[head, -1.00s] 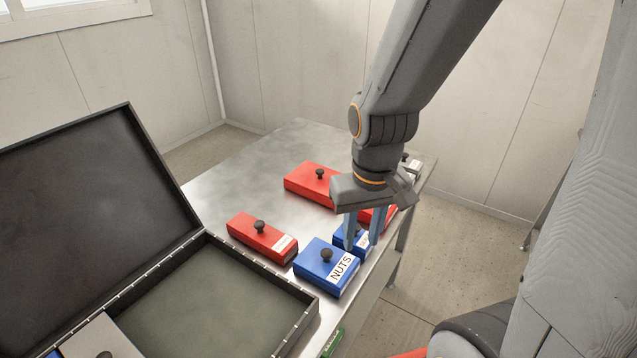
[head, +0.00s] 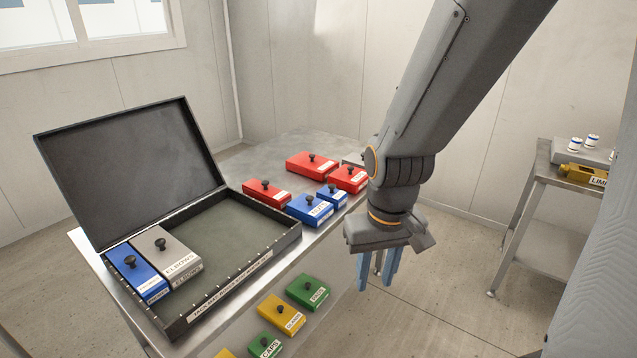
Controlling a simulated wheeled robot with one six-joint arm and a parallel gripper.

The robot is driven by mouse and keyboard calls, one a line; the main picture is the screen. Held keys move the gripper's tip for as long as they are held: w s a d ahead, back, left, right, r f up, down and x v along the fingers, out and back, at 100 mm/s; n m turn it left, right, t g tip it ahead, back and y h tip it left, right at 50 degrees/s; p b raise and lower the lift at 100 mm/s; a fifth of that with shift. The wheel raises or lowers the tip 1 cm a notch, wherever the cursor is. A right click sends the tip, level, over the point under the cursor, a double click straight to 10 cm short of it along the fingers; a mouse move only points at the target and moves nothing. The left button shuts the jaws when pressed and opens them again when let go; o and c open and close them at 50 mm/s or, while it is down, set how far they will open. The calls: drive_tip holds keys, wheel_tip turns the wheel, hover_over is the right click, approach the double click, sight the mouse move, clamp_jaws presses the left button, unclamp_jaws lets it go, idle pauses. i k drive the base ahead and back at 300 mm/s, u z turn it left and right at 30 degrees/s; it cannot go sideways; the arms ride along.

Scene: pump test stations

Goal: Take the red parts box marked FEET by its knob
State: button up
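Three red boxes with black knobs sit on the metal table (head: 245,165): one at the left (head: 262,192), one at the back (head: 306,165) and one at the right (head: 349,180). Their labels are too small or turned away to read, so I cannot tell which is marked FEET. My gripper (head: 377,272) is open and empty, fingers pointing down. In the picture it is in front of and to the right of the table's edge, apart from every red box.
An open black case (head: 290,240) holds a blue box (head: 133,270) and a grey ELBOWS box (head: 168,252). Two blue boxes (head: 310,209) (head: 333,194) stand among the red ones. Green and yellow boxes (head: 283,313) lie lower in front. A side table (head: 540,180) stands right.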

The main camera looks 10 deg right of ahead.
sight(316, 165)
drive_tip(key=z, duration=0.65)
drive_tip(key=i, duration=0.5)
drive_tip(key=z, duration=0.75)
drive_tip(key=i, duration=1.95)
drive_tip(key=u, duration=1.25)
drive_tip(key=i, duration=0.55)
drive_tip(key=u, duration=0.6)
